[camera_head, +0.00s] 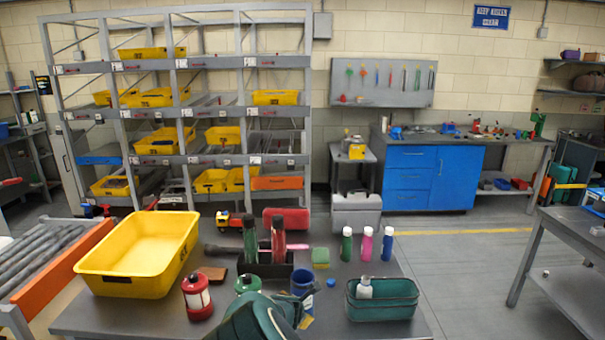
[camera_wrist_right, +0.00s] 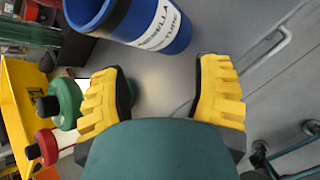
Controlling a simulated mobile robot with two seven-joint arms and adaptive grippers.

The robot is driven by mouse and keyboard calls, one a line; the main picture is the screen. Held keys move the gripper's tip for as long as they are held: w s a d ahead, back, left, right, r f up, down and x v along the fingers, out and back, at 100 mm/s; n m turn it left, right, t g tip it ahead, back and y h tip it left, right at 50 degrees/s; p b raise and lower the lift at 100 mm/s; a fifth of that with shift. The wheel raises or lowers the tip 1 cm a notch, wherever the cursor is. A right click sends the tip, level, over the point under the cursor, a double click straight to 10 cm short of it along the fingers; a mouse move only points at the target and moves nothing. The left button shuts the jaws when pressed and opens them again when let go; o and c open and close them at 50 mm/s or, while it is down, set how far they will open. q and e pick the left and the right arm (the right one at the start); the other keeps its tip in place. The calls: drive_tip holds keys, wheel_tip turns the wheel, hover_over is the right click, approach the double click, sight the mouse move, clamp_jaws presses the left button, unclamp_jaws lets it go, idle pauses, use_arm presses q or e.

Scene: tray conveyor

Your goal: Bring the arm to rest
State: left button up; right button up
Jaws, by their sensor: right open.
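My right gripper (camera_wrist_right: 160,97) is open in the right wrist view, its two yellow-padded fingers wide apart with nothing between them. The arm partly hides the green canister (camera_head: 247,284). My left gripper is in neither view.
On the grey table (camera_head: 150,318) are a yellow tray (camera_head: 130,285), a red canister (camera_head: 197,297), a dark caddy with bottles (camera_head: 265,268), and a teal basket (camera_head: 382,307). Three slim bottles (camera_head: 366,245) stand at the back. An orange-sided roller conveyor (camera_head: 55,275) is left.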

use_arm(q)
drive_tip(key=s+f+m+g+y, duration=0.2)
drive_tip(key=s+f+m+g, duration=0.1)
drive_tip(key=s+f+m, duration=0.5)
use_arm(e)
drive_tip(key=s+d+f+m+g+y, duration=0.1)
drive_tip(key=s+d+f+m+g, duration=0.4)
drive_tip(key=s+d+f+m, duration=0.8)
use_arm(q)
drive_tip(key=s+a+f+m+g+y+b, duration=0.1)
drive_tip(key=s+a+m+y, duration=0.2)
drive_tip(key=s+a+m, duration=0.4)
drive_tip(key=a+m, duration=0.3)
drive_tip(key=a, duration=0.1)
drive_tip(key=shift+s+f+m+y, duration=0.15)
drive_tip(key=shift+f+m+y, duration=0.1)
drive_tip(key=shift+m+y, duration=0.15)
use_arm(e)
drive_tip(key=s+f+m+g+y, duration=0.1)
drive_tip(key=s+m+y, duration=0.3)
drive_tip(key=s+m, duration=1.2)
drive_tip(key=s+g, duration=0.1)
drive_tip(key=s, duration=0.3)
drive_tip(key=shift+s+a+f, duration=0.15)
drive_tip(key=shift+a+f, duration=0.15)
